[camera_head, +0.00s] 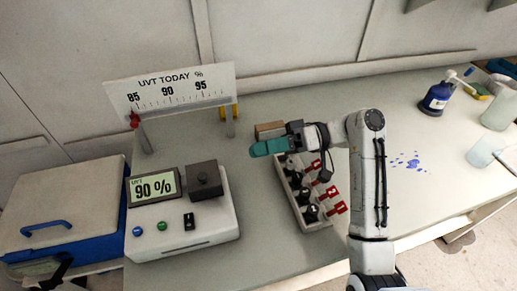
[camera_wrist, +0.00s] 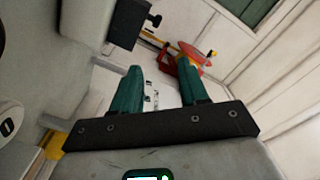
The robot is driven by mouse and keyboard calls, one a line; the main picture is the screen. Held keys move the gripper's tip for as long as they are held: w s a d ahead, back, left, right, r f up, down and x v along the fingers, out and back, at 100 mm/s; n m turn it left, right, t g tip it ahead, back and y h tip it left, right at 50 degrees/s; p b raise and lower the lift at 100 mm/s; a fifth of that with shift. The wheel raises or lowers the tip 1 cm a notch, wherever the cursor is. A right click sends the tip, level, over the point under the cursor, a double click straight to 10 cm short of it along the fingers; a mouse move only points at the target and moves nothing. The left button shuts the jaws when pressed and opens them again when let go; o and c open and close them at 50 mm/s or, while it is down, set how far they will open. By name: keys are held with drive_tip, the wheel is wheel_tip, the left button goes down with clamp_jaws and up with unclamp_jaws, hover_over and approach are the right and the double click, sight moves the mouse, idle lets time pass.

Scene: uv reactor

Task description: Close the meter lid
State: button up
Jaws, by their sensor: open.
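The meter (camera_head: 180,238) is a white box on the left of the bench in the head view. Its screen (camera_head: 154,187) reads 90 %. I cannot surely identify the meter in the wrist view.
A rack (camera_head: 303,213) of dark bottles with red tags stands right of the meter. Behind are a UVT scale board (camera_head: 170,90) and a small brown box (camera_head: 270,130). A blue-white cooler (camera_head: 60,210) is at left. A dark blue bottle (camera_head: 436,98) and blue spill are at right.

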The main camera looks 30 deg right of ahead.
drive_tip(key=b+v, duration=0.2)
drive_tip(key=v, duration=0.7)
drive_tip(key=shift+d, duration=0.2)
drive_tip(key=shift+s, duration=0.1)
